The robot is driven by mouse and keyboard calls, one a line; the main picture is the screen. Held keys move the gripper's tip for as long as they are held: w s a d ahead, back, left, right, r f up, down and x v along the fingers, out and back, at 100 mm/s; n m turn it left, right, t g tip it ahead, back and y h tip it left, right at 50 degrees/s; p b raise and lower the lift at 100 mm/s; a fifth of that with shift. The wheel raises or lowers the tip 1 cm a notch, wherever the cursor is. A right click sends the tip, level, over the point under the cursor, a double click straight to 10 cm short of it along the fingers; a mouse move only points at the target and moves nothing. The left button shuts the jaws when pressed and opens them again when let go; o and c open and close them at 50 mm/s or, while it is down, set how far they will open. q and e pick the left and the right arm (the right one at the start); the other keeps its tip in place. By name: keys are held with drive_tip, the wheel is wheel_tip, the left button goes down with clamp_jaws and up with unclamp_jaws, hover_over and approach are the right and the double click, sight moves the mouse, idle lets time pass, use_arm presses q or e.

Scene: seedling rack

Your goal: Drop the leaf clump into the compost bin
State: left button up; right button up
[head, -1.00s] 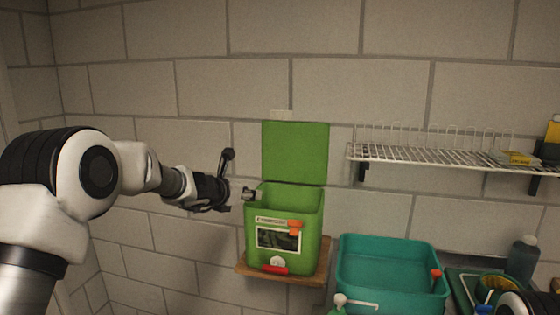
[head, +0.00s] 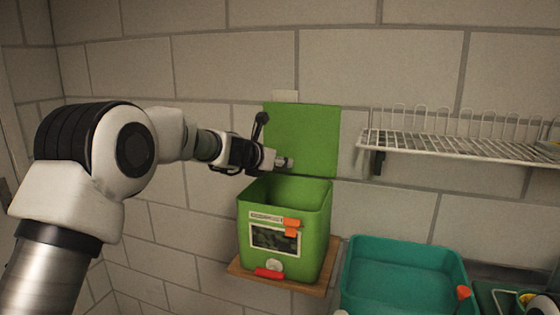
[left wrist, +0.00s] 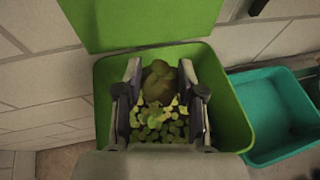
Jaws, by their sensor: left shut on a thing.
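The green compost bin (head: 262,225) stands with its lid (head: 310,135) raised at the back; its open mouth faces up. In the left wrist view the bin's rim (left wrist: 238,130) surrounds the fingers. My left gripper (head: 284,162) is above the bin's mouth in the head view, in front of the lid. In the left wrist view my left gripper (left wrist: 159,82) is shut on the leaf clump (left wrist: 156,115), small round green leaves with a darker olive lump between the fingertips. The clump cannot be made out in the head view. My right gripper is not in view.
The bin stands on a small wooden shelf (head: 240,270) against a block wall. A teal tub (head: 400,262) is to its right. A white wire rack (head: 450,148) is mounted on the wall, higher up and right.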

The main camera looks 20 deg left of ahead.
use_arm(q)
drive_tip(key=shift+w+d+f, duration=0.15)
drive_tip(key=shift+w+f, duration=0.45)
drive_tip(key=shift+f, duration=0.35)
drive_tip(key=shift+s+r, duration=0.4)
drive_tip(key=shift+s, duration=0.05)
drive_tip(key=o, duration=0.7)
drive_tip(key=shift+s+r, duration=0.1)
drive_tip(key=shift+s, duration=0.05)
drive_tip(key=shift+o, duration=0.6)
drive_tip(key=shift+w+f, duration=0.25)
drive_tip(key=shift+w, duration=0.1)
drive_tip(key=v, duration=1.2)
drive_tip(key=shift+w, duration=0.1)
